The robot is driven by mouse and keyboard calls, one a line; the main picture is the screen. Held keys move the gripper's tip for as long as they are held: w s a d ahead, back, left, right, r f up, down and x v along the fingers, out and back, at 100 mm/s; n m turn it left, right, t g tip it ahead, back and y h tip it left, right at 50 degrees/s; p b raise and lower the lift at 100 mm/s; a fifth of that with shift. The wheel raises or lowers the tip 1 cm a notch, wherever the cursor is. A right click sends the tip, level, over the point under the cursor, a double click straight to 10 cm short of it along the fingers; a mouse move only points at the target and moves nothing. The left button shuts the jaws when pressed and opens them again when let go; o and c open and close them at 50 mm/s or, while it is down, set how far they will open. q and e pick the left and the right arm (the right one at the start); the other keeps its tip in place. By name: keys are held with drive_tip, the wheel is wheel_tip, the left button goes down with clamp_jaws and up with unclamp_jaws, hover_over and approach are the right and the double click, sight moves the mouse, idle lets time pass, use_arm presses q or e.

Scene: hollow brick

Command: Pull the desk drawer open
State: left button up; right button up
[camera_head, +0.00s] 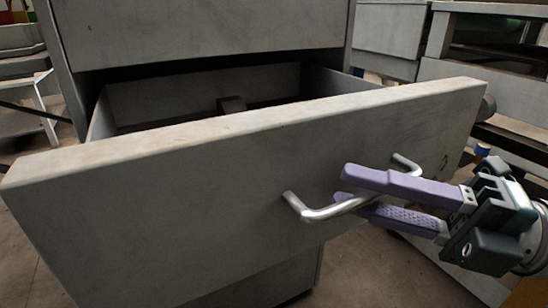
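The desk drawer stands pulled out a good way, its grey metal front (200,190) slanting across the middle of the view. Part of its inside shows behind the front's top edge. A silvery bar handle (322,212) sticks out from the right half of the front. My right gripper (355,192) comes in from the right, with one purple finger above the handle bar and one below it. The fingers look closed on the bar, and the upper one hides part of it. My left gripper is not in view.
A small dark block (232,104) shows inside the drawer. The cabinet's grey upper panel (200,25) is above the opening. Another grey metal bench (500,90) stands at the right, and a light metal frame (40,100) at the left. Bare floor shows at the lower left.

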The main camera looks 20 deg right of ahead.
drive_tip(key=shift+o, duration=0.8)
drive_tip(key=v, duration=1)
drive_tip(key=shift+b, duration=0.3)
